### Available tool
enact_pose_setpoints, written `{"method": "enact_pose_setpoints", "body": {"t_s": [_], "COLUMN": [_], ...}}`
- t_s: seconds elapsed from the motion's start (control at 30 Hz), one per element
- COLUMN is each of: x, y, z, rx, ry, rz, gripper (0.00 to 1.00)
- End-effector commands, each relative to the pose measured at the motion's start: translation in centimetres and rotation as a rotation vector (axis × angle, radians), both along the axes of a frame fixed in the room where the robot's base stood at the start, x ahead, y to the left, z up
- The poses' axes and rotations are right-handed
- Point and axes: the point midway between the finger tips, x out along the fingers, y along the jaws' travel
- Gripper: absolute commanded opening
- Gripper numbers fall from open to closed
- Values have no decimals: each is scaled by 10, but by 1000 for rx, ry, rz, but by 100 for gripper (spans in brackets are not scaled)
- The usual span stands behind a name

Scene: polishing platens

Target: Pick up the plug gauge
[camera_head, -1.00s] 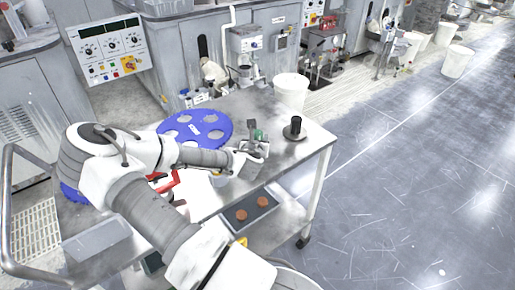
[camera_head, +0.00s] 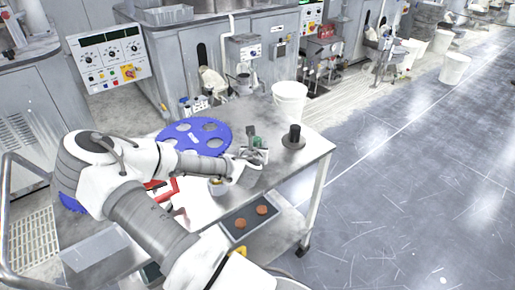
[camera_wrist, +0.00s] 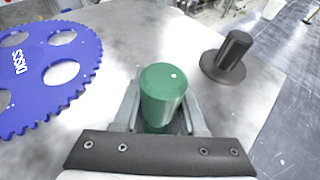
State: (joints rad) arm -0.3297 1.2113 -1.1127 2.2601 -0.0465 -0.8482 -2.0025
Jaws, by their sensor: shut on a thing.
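The plug gauge, which I take to be the green cylinder (camera_wrist: 163,88), stands between the two fingers in the wrist view. In the head view it is a small green shape (camera_head: 261,143) at my gripper, partly hidden by it. My gripper (camera_wrist: 163,118) is shut on it, one grey finger on each side.
A black post on a round base (camera_head: 293,138) stands to the right, also in the wrist view (camera_wrist: 232,52). A blue toothed disc (camera_head: 190,133) lies to the left. A white bucket (camera_head: 290,97) stands behind. A tray with brown pieces (camera_head: 236,226) sits lower in front.

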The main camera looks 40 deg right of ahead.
Motion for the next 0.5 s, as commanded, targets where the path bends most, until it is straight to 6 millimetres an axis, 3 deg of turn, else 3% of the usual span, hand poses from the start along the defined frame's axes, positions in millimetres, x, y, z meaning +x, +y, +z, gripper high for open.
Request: {"method": "enact_pose_setpoints", "body": {"t_s": [0.27, 0.5], "x": [0, -47], "y": [0, 19], "z": [41, 67], "rx": [-2, -1], "ry": [-5, -4], "rz": [1, -3], "gripper": [0, 0]}}
